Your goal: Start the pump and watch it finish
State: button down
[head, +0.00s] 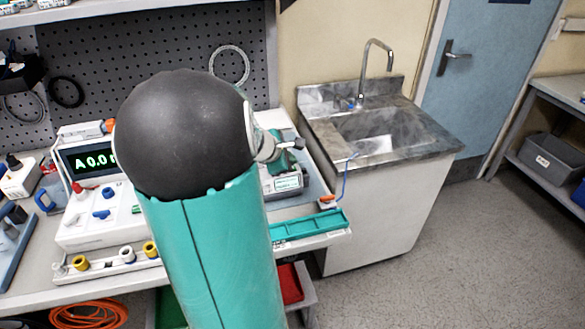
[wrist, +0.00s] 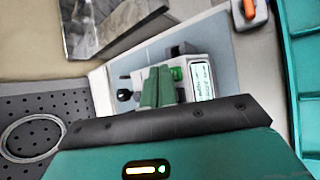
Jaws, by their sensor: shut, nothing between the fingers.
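The pump (wrist: 200,62) is a small white box with a lit pale display and a green button (wrist: 177,73). The display text is too small to read. In the head view the pump (head: 288,184) shows only partly, behind my arm. My gripper (wrist: 158,70) is shut and empty, its two green fingers side by side. In the wrist view the fingers overlap the pump's middle, just left of the green button. I cannot tell whether they touch it. The fingers hide part of the pump's body.
A white instrument (head: 100,215) with a green-digit display stands left on the bench. A teal tray (head: 310,228) lies at the bench's right end. An orange-topped item (wrist: 249,10) lies near the pump. A sink (head: 375,135) stands to the right. Floor at right is clear.

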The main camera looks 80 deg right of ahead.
jog(key=shift+f, duration=0.15)
jog(key=shift+f, duration=0.3)
jog(key=shift+f, duration=0.45)
dwell(0.6)
dwell(0.3)
jog(key=shift+r, duration=0.9)
jog(key=shift+r, duration=2.5)
